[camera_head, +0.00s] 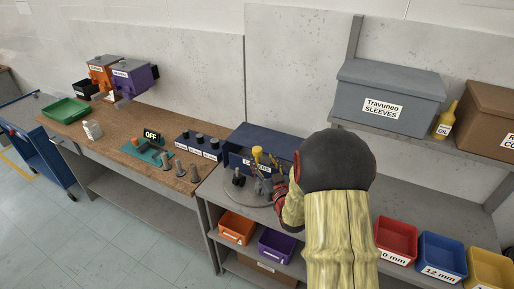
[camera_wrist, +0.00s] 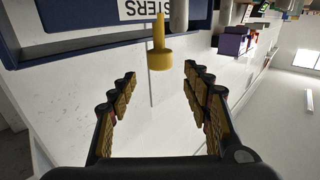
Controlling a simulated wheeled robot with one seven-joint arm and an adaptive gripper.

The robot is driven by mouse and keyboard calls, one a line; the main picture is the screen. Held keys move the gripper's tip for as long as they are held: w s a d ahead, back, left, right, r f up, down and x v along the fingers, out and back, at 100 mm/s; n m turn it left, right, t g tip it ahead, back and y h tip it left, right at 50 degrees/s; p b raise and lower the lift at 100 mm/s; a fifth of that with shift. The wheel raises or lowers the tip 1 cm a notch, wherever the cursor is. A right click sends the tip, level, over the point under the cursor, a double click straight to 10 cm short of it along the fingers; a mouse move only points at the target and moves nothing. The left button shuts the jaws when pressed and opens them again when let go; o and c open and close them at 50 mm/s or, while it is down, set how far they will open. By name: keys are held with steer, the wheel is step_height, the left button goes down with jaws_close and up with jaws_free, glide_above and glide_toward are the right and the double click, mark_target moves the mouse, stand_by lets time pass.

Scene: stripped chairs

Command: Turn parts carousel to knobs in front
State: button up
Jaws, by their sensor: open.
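The parts carousel (camera_head: 234,198) is a grey round turntable on the grey bench, partly hidden by my arm. Dark knob-like parts (camera_head: 238,178) stand on its left side. Grey parts (camera_head: 262,187) stand near its middle. A yellow part (camera_head: 257,154) stands up towards the back; a yellow piece with a thin stem (camera_wrist: 160,58) shows in the wrist view, ahead of the fingers. My gripper (camera_head: 283,190) is at the carousel's right side, mostly hidden by my arm. In the wrist view my gripper (camera_wrist: 158,82) is open, with nothing between its fingers.
A dark blue labelled bin (camera_head: 240,135) stands right behind the carousel. A wooden workbench (camera_head: 125,135) with tools is to the left. Orange (camera_head: 238,228) and purple (camera_head: 275,246) bins sit below. A red bin (camera_head: 396,240) and others stand at right.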

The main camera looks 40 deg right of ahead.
mark_target(259, 152)
steer(key=x, duration=0.7)
steer(key=shift+w+d+b, duration=0.1)
steer(key=shift+w+b, duration=0.1)
steer(key=shift+b, duration=0.2)
steer(key=shift+c, duration=0.2)
jaws_close()
stand_by(0.4)
